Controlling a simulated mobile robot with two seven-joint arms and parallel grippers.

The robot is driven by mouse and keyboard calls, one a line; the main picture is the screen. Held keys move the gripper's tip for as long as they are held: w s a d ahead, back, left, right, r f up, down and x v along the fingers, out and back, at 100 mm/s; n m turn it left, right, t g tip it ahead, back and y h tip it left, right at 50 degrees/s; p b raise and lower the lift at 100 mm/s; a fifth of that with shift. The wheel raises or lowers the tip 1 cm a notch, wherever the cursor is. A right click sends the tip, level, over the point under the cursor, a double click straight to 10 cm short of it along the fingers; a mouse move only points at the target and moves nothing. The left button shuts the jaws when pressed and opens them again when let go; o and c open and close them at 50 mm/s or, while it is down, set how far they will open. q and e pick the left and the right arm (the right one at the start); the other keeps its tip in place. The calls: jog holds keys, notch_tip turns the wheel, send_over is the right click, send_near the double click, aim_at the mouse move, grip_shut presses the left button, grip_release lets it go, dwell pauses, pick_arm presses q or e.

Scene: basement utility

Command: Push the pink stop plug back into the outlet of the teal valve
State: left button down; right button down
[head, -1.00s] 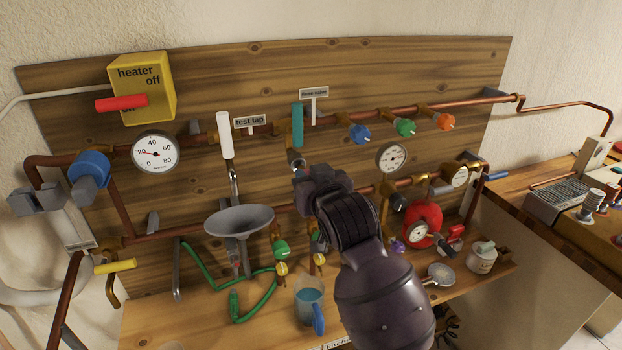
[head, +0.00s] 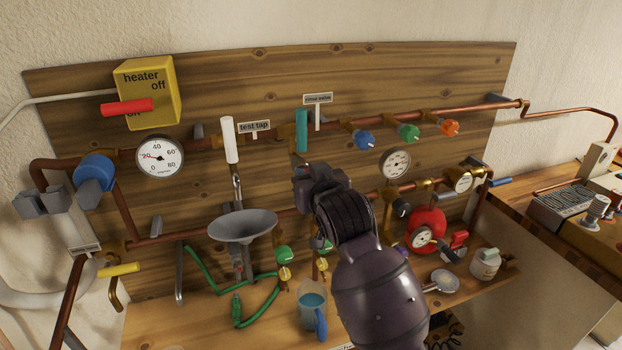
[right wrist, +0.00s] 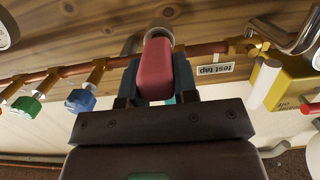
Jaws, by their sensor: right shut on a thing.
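The pink stop plug (right wrist: 155,70) sits between the two fingers of my right gripper (right wrist: 155,92) in the right wrist view. The gripper is shut on it. The plug's far end meets a round metal outlet (right wrist: 160,32); how deep it sits cannot be told. The teal valve handle (head: 301,130) stands upright on the upper copper pipe in the head view. A bit of teal shows behind the plug in the wrist view. In the head view my right gripper (head: 314,182) is just below the teal handle and hides the plug and outlet. My left gripper is not in view.
A white-handled test tap (head: 229,139) and a grey funnel (head: 243,226) are to the left. Blue (head: 364,139), green and orange knobs line the pipe to the right. A jug (head: 311,305) stands on the shelf below, near my arm.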

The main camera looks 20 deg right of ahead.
jog(key=shift+w, duration=0.3)
jog(key=c, duration=0.8)
grip_release()
jog(key=s+r+b, duration=0.1)
jog(key=s, duration=0.9)
jog(key=shift+s+d+r, duration=0.15)
jog(key=shift+s+r, duration=0.2)
